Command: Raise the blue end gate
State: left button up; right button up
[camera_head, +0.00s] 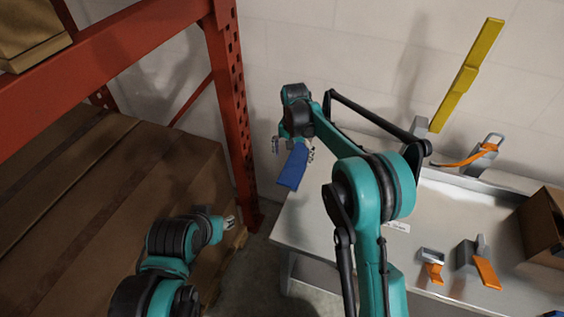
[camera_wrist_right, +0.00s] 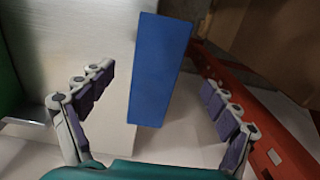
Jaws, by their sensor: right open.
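The blue end gate (camera_head: 292,167) is a flat blue plate at the left end of the grey table, tilted in the head view. My right gripper (camera_head: 294,146) is at its upper end, and the arm hides whatever holds the gate there. In the right wrist view the blue gate (camera_wrist_right: 160,70) lies between the spread fingers of my right gripper (camera_wrist_right: 162,108), with a visible gap on each side. The right gripper is open and grips nothing. My left gripper (camera_head: 229,221) is low at the left, near the cardboard boxes, with its fingers too small to read.
The grey table (camera_head: 310,235) carries orange-handled fittings (camera_head: 485,270) at right and a cardboard box (camera_head: 545,228). A yellow bar (camera_head: 468,75) slants upward before the wall. A red rack (camera_head: 228,110) and large boxes (camera_head: 120,200) stand at left.

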aim_at(292, 173)
notch_tip(292, 173, down, 7)
jog(key=shift+s+d+r+b, duration=0.1)
jog(key=shift+r+b, duration=0.1)
jog(key=shift+b, duration=0.95)
